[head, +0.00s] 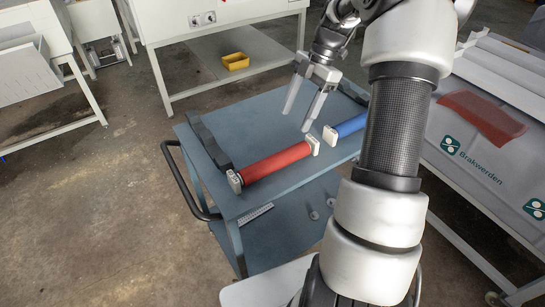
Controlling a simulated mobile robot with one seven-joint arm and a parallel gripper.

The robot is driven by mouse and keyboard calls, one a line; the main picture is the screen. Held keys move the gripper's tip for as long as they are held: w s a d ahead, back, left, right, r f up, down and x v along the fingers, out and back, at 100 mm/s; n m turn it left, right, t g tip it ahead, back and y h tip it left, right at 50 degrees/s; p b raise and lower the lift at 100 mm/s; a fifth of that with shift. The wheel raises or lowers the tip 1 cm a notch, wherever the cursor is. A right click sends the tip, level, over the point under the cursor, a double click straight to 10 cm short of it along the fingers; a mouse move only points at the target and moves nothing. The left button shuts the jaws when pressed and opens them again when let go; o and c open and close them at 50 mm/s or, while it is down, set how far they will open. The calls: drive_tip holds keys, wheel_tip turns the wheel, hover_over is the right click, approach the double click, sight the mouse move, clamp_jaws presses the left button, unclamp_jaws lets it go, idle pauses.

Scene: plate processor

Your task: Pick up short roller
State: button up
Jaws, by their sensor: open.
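Two rollers lie on the blue-grey cart (250,118) in the head view. The red roller (275,161) shows whole, with pale end blocks. The blue roller (350,126) lies to its right, and its right part is hidden behind my arm. I cannot tell which one is the short roller. My gripper (297,121) is open and empty. Its fingers point down and appear above the cart top, up and to the left of the gap between the rollers, touching neither.
Dark blocks (208,143) line the cart's left edge, beside a black handle (182,180). A white table (215,20) with a yellow bin (235,61) on its lower shelf stands behind. A grey Brakwerden container (480,150) stands at right. Floor at left is clear.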

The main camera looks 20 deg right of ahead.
approach(277, 156)
drive_tip(key=x, duration=0.5)
drive_tip(key=shift+s, duration=0.35)
drive_tip(key=shift+w+x, duration=0.2)
drive_tip(key=shift+x, duration=1.15)
drive_tip(key=shift+w+x, duration=0.15)
drive_tip(key=shift+x, duration=1.15)
drive_tip(key=shift+c, duration=0.3)
clamp_jaws()
drive_tip(key=shift+d, duration=0.1)
